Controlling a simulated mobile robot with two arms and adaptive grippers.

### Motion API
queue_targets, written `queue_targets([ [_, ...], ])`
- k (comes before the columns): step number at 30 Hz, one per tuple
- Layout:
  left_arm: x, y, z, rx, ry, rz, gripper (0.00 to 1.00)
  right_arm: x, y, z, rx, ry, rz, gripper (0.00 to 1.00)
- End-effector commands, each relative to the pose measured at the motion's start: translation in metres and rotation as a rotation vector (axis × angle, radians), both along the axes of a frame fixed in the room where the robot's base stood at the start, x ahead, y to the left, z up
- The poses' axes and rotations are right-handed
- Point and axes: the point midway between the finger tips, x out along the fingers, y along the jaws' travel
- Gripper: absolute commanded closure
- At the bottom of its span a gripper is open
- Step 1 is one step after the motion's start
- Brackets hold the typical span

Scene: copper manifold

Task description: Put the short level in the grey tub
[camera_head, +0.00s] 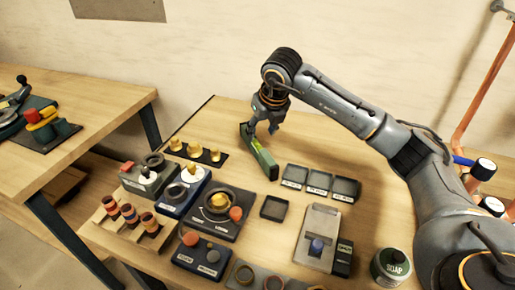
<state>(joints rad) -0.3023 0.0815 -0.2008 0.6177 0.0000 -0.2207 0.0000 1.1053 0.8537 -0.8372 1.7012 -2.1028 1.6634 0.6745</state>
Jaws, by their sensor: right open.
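The short level (262,158) is a green and dark bar near the back middle of the wooden bench, lying slantwise. My right gripper (263,129) is above and around its far end with fingers pointing down and apart; I cannot tell whether they touch it. A small, square, dark grey open tub (274,208) stands in front of the level and looks empty. Three labelled grey trays, one of them the middle tray (319,183), stand in a row to the right of the level. My left gripper is out of view.
Black fixtures with rings and knobs (221,211) crowd the bench's left front. Brass fittings (196,151) sit on a dark strip behind them. A grey plate with a blue knob (317,243) and a soap tin (390,267) stand at front right. Copper pipes (483,85) rise at right.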

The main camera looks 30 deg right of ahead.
Motion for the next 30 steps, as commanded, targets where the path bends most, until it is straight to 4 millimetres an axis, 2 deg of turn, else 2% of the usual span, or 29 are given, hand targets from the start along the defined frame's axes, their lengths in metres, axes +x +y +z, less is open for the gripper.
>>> queue_targets([
  [3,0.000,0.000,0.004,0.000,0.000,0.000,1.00,0.008,0.000,-0.018,0.001,0.003,-0.002,0.51],
  [11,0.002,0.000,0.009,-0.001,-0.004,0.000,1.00,0.015,-0.001,-0.037,0.000,0.001,0.000,0.51],
  [16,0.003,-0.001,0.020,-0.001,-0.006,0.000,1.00,0.023,-0.002,-0.060,0.001,0.003,-0.001,0.51],
  [20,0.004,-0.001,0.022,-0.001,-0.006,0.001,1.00,0.030,-0.002,-0.076,0.000,0.002,-0.001,0.51],
  [29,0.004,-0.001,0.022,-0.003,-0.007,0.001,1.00,0.032,-0.003,-0.082,-0.001,-0.001,0.000,0.51],
  [30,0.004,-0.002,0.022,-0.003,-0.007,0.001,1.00,0.032,-0.003,-0.082,0.000,-0.001,0.000,0.59],
])
